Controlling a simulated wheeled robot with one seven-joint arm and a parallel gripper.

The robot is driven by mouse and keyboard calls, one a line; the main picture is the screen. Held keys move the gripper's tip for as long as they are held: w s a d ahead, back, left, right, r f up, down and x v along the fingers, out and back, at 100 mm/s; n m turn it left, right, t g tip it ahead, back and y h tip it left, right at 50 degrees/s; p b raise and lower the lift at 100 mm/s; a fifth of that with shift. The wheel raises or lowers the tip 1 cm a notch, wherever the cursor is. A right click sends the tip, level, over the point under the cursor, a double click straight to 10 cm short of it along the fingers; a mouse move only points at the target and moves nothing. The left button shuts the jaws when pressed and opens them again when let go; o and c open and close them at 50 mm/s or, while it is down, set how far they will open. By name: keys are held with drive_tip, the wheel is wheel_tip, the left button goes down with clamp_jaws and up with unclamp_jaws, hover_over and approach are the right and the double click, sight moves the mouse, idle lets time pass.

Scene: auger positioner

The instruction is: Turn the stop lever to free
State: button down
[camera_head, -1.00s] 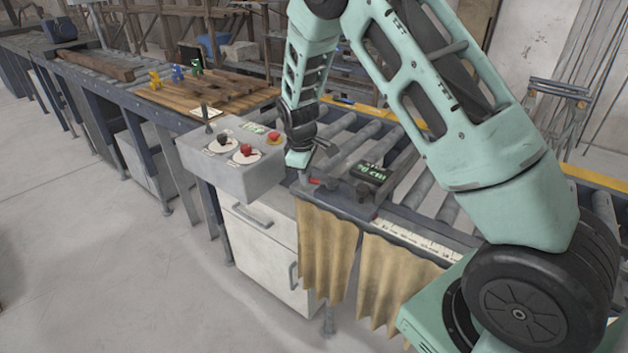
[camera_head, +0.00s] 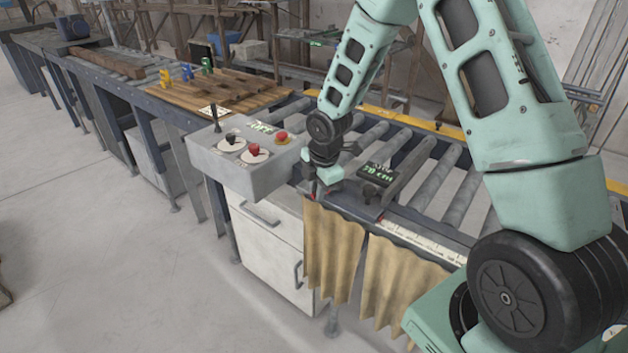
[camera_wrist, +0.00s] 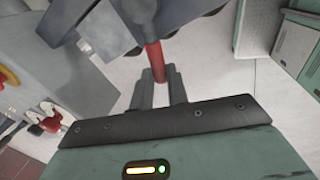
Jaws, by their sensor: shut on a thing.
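The stop lever has a red handle (camera_wrist: 154,60); in the head view only a sliver of red (camera_head: 313,190) shows at the front edge of the roller table. My gripper (camera_wrist: 160,88) is shut on the end of the red handle, which sits between its two dark fingers. In the head view my gripper (camera_head: 318,183) points down at the lever and hides most of it. The stop unit (camera_head: 372,188) with a green-lit display reading about 78 cm stands on the rail just to the right.
A grey control box (camera_head: 245,165) with black and red knobs and a red button stands close to the left of my gripper. Tan curtains (camera_head: 335,250) hang below the rail. A wooden board (camera_head: 235,95) with small coloured figures lies farther left.

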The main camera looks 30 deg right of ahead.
drive_tip(key=shift+s+d+r+n+y+p, duration=0.1)
drive_tip(key=shift+s+d+n+y+p, duration=0.1)
drive_tip(key=shift+s+n+p, duration=0.6)
drive_tip(key=shift+s+d+n+y+p, duration=0.1)
drive_tip(key=shift+s+n+y+p, duration=0.15)
drive_tip(key=shift+n+p, duration=0.55)
drive_tip(key=shift+s+n, duration=0.1)
drive_tip(key=shift+n, duration=0.2)
drive_tip(key=c, duration=1.4)
unclamp_jaws()
drive_tip(key=shift+o, duration=0.2)
drive_tip(key=p+v, duration=0.1)
drive_tip(key=v, duration=1.6)
drive_tip(key=shift+r, duration=0.15)
drive_tip(key=s+a+f+m+g+b, duration=0.1)
drive_tip(key=s+a+f+m+b, duration=0.15)
drive_tip(key=s+a, duration=0.4)
drive_tip(key=s+a+f+m+b, duration=0.2)
drive_tip(key=s+a+m+b, duration=0.2)
drive_tip(key=a, duration=0.5)
drive_tip(key=s+a+f+m+b, duration=0.1)
drive_tip(key=s+a+m+b, duration=0.1)
drive_tip(key=s, duration=0.5)
drive_tip(key=s+a+f+m+g+b, duration=0.1)
drive_tip(key=s+a+m+b, duration=0.1)
drive_tip(key=s+a+m, duration=0.3)
drive_tip(key=shift+s+a+f+m, duration=0.3)
drive_tip(key=shift+s+m, duration=0.15)
drive_tip(key=shift+s, duration=0.65)
